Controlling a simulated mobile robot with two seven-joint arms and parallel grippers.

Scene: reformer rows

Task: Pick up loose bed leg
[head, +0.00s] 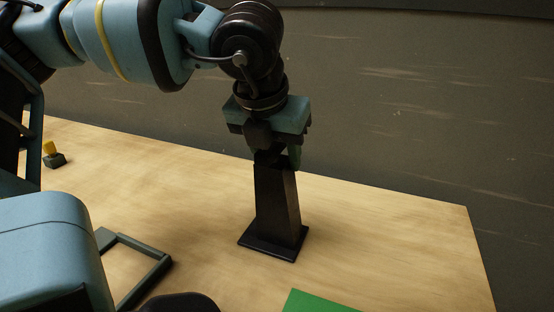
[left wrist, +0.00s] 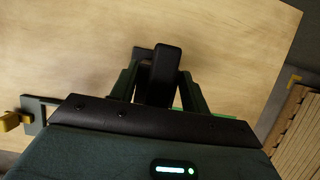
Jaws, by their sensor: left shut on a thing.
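The loose bed leg (head: 278,210) is a dark, tapered post with a wide flat foot, upright on the light wooden table (head: 380,235). My left gripper (head: 277,160) comes down from above and is shut on the top of the leg. In the left wrist view the leg (left wrist: 165,70) shows as a black block between the fingers of my left gripper (left wrist: 158,88). In the head view the foot appears to be at the table top; any small gap under it cannot be told. My right gripper is not in view.
A green flat piece (head: 312,302) lies at the front edge of the picture. A dark grey frame (head: 150,262) lies at the lower left. A small dark block with a yellow top (head: 53,155) sits at the far left. The table right of the leg is clear.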

